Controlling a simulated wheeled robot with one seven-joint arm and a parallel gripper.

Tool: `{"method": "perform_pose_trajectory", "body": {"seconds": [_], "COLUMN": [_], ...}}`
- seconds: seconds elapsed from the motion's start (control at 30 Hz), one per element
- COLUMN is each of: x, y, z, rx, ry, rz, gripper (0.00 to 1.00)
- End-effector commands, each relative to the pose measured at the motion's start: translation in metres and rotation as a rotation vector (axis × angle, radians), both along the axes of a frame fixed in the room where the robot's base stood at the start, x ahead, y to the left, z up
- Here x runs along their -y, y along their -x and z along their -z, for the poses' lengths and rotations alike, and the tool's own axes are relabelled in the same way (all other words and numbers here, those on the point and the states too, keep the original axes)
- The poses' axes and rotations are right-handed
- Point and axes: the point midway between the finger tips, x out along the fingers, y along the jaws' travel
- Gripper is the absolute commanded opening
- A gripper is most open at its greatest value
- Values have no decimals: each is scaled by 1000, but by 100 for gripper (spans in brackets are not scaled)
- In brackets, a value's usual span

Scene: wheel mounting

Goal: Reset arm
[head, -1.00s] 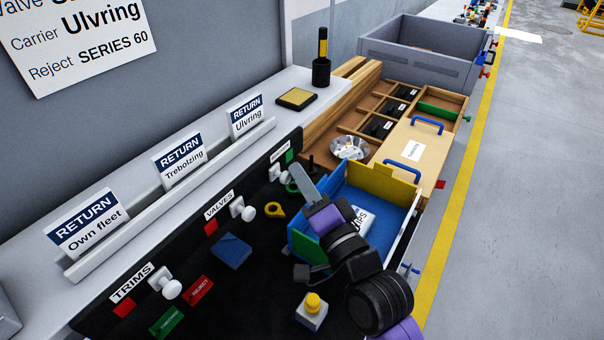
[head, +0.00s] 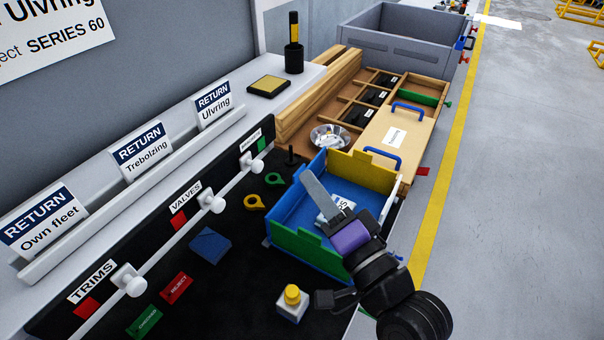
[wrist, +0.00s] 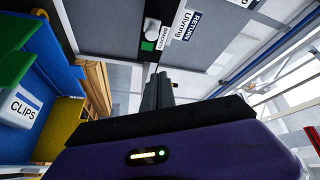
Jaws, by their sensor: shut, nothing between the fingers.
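My gripper (head: 312,184) is shut and empty, its grey fingers pointing up and left over the blue bin (head: 297,203). The bin has yellow and green end walls, and a white packet (head: 334,208) lies inside, partly hidden by my gripper. In the wrist view, the closed fingers (wrist: 158,90) point toward the grey wall and the RETURN Ulvring sign (wrist: 186,27).
White knobs (head: 131,280) line the panel at left. A yellow-topped button box (head: 292,304) stands near my arm. A silver wheel-like part (head: 329,137) lies behind the bin, beside a wooden tray lid (head: 377,140). The floor at right (head: 530,200) is clear.

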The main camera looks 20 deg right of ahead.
Motion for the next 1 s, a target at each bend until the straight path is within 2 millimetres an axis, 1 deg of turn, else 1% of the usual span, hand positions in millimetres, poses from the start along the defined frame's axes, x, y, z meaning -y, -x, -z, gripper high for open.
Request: {"method": "perform_pose_trajectory", "body": {"seconds": [0.17, 0.6, 0.73, 0.77, 0.87, 0.93, 1.0], "x": [1, 1, 2, 3, 11, 19, 24], "y": [7, 6, 6, 7, 9, 22, 36], "z": [0, 0, -2, -3, -17, -14, -6], "rx": [1, 1, 12, 21, 83, 105, 106], "ry": [0, 0, 27, 46, 154, 266, 357], "rz": [0, 0, 7, 15, 70, 127, 167], "gripper": [0, 0, 0, 0, 0, 0, 0]}}
